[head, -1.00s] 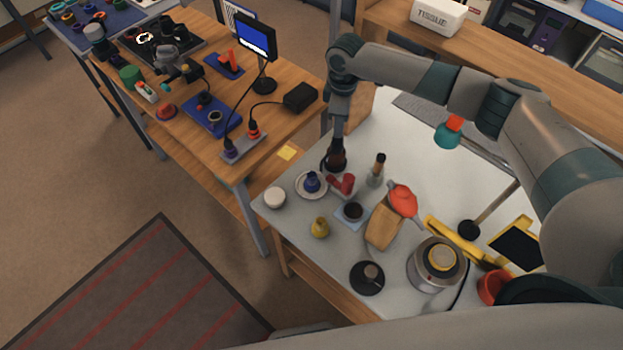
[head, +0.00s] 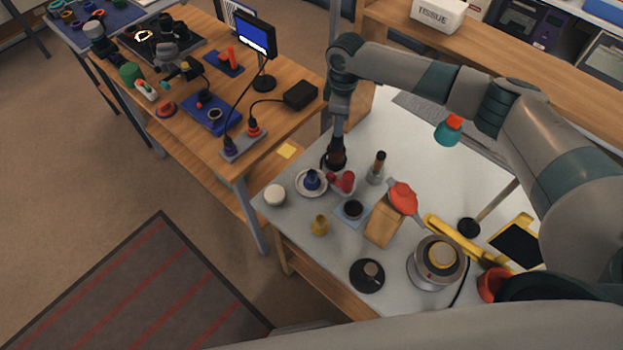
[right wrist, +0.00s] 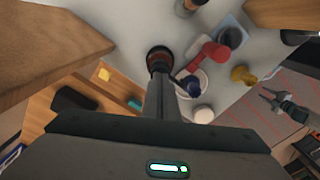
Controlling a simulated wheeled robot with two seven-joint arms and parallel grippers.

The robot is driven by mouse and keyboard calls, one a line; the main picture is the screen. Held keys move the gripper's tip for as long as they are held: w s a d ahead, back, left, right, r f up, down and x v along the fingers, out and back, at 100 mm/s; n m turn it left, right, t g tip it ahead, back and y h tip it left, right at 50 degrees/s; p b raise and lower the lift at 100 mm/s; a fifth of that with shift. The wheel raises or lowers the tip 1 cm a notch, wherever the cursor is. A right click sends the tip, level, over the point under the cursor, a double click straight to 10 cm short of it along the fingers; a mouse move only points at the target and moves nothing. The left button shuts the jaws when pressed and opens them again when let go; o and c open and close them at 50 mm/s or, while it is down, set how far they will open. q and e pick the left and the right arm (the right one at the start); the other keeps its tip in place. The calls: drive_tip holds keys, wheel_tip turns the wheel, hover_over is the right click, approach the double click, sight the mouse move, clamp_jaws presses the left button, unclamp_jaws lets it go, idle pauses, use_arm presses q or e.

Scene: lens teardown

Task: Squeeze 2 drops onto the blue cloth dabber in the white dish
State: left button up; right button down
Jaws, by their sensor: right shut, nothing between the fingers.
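The blue dabber (head: 312,178) stands in the small white dish (head: 300,190) near the table's left edge; it also shows in the right wrist view (right wrist: 192,85). My right gripper (head: 338,136) points down, shut and empty, just above a dark brown round-topped object (head: 336,159). That object (right wrist: 160,56) is just ahead of the fingertips in the right wrist view; I cannot tell whether they touch. A bottle with a dark top (head: 377,168) stands to the right. A grey claw (right wrist: 274,98), apparently my left gripper, is small in the right wrist view; its jaws are unclear.
A red object (head: 346,181) sits close right of the dish. A white round pot (head: 275,195), a yellow item (head: 320,225) and a dark cup on a blue pad (head: 353,209) are nearby. A wooden block (head: 384,225) and metal pot (head: 437,262) stand further right.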

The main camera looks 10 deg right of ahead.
drive_tip(key=shift+f, duration=0.75)
drive_tip(key=shift+r+p, duration=0.9)
drive_tip(key=shift+r, duration=0.2)
drive_tip(key=shift+r, duration=0.1)
wheel_tip(320, 180, up, 2)
drive_tip(key=p, duration=0.2)
drive_tip(key=shift+r+p, duration=0.2)
drive_tip(key=shift+p, duration=0.15)
drive_tip(key=shift+r, duration=1.7)
